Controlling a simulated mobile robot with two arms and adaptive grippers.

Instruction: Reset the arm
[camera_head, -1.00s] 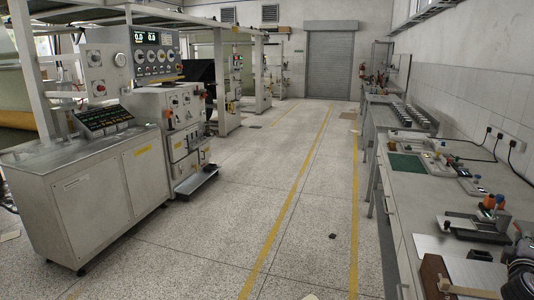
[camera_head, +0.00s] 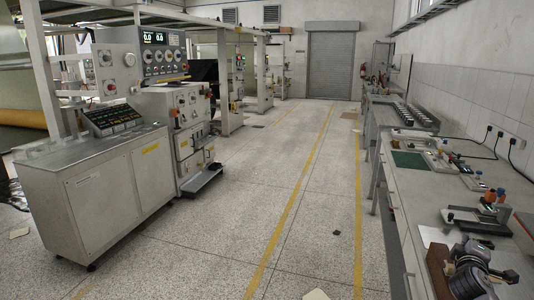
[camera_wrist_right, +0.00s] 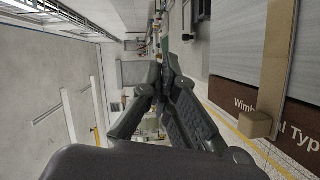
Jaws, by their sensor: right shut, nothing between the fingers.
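My right gripper (camera_head: 470,252) shows at the bottom right of the head view, dark and above the near end of the right-hand bench (camera_head: 405,195). It partly covers a brown block (camera_head: 439,268). In the right wrist view the gripper (camera_wrist_right: 158,72) is shut, its black fingers together with nothing held. Beside it there, apart from the fingers, are a brown lettered box (camera_wrist_right: 272,118), a pale wooden strip (camera_wrist_right: 278,70) and a grey metal plate (camera_wrist_right: 236,50). My left gripper is not in view.
A control console (camera_head: 100,190) and machine cabinets line the left. The speckled floor (camera_head: 250,200) between is mostly clear, with yellow lines and a small dark piece (camera_head: 336,233). A green mat (camera_head: 408,159) and small devices lie on the bench. A roller shutter (camera_head: 331,65) closes the back.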

